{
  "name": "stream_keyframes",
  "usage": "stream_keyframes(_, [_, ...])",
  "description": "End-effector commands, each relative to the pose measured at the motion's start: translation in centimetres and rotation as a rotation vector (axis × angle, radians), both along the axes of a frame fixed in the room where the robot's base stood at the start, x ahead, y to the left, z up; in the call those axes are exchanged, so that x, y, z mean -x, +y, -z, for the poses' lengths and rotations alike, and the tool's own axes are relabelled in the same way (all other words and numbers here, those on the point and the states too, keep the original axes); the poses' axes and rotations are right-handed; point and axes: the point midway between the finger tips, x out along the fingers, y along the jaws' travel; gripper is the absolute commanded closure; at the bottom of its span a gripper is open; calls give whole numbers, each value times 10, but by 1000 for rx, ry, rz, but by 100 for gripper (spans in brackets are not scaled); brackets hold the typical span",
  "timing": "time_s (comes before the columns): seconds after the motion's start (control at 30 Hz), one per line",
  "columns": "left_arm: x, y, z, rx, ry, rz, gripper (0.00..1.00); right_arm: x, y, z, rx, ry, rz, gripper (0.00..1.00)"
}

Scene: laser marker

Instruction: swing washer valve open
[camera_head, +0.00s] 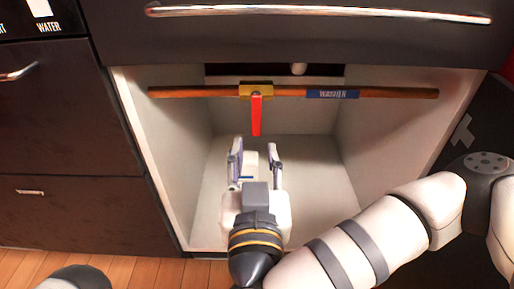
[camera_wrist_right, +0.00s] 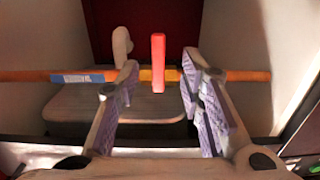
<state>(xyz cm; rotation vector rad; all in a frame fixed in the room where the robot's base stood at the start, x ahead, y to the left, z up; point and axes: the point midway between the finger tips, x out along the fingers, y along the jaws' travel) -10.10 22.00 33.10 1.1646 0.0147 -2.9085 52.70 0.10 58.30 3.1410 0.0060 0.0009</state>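The washer valve has a yellow body (camera_head: 258,91) on a copper pipe (camera_head: 200,92) across the top of the open cabinet. Its red handle (camera_head: 256,116) points down in the head view, crosswise to the pipe. A blue label reading WASHER (camera_head: 332,94) is on the pipe to the right. My right gripper (camera_head: 256,154) is open and empty, just below the handle in the head view. In the right wrist view, the red handle (camera_wrist_right: 158,62) shows in the gap between the spread fingers, with no visible contact. My left gripper is not in view.
Pale cabinet walls (camera_head: 180,150) stand on both sides. A drawer front with a metal handle (camera_head: 320,14) overhangs the opening. A white rounded piece (camera_head: 298,69) sits behind the pipe. A light block lies behind my right gripper. The space around the handle looks clear.

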Motion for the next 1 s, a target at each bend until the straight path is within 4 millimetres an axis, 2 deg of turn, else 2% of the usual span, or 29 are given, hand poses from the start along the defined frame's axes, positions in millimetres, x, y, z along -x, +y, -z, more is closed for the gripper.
stream_keyframes(0.03, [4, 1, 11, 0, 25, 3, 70, -16, -3, 10, -1, 4, 10, 65])
stream_keyframes(0.23, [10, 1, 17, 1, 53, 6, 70, -53, -2, 3, -1, 2, 7, 65])
stream_keyframes(0.4, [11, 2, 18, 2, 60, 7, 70, -63, -1, -1, 0, 0, 4, 65])
stream_keyframes(0.6, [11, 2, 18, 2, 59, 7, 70, -63, -1, -2, 0, -1, 4, 65])
stream_keyframes(0.63, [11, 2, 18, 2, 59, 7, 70, -63, -1, -2, 0, 0, 4, 70])
stream_keyframes(0.77, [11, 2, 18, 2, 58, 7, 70, -63, -1, -2, 0, 0, 4, 99])
stream_keyframes(1.0, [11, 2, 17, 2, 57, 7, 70, -63, -1, -1, 0, 0, 4, 100])
